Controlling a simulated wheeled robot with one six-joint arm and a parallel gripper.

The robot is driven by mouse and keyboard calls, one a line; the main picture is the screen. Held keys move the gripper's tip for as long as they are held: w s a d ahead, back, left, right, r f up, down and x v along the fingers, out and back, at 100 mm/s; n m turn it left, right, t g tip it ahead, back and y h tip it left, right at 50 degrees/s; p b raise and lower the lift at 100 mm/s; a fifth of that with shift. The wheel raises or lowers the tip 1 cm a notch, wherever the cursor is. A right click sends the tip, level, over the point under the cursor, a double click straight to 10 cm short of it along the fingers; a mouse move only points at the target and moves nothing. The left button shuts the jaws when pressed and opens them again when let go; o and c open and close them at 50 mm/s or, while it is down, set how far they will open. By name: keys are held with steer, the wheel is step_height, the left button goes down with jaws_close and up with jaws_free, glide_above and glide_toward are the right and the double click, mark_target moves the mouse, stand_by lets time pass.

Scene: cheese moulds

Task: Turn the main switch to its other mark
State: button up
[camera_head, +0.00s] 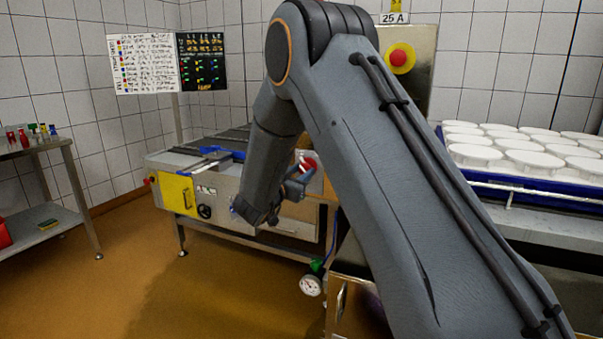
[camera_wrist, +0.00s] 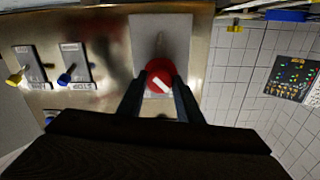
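The main switch is a red knob (camera_wrist: 159,76) with a white mark lying at a slant across it, on a pale grey plate (camera_wrist: 160,32) on a metal panel in the wrist view. The knob also shows as a red spot (camera_head: 307,163) beside my arm in the head view. My gripper (camera_wrist: 160,84) has one dark finger on each side of the knob, with the fingertips at its edges. I cannot tell whether the fingers touch it. In the head view my gripper (camera_head: 298,180) is partly hidden at the machine's front. The plate's marks are not readable.
Yellow (camera_wrist: 15,76) and blue (camera_wrist: 66,77) switches sit left of the knob in the wrist view. In the head view a pressure gauge (camera_head: 311,285) hangs low by the machine, and white moulds (camera_head: 530,160) stand on a blue tray at right.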

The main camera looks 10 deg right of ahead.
steer(key=shift+m, duration=0.3)
steer(key=m+b, duration=0.1)
steer(key=m, duration=0.2)
steer(key=shift+m, duration=0.3)
steer(key=m+b, duration=0.2)
steer(key=m, duration=0.2)
steer(key=shift+y, duration=0.3)
steer(key=m+b, duration=0.3)
steer(key=m, duration=0.2)
steer(key=shift+f+m+b, duration=0.1)
steer(key=shift+m+b, duration=0.2)
steer(key=shift+m+y+b, duration=0.3)
steer(key=shift+m+b, duration=1.2)
steer(key=shift+m, duration=0.2)
steer(key=o, duration=1)
steer(key=shift+o, duration=0.2)
steer(key=shift+s, duration=0.15)
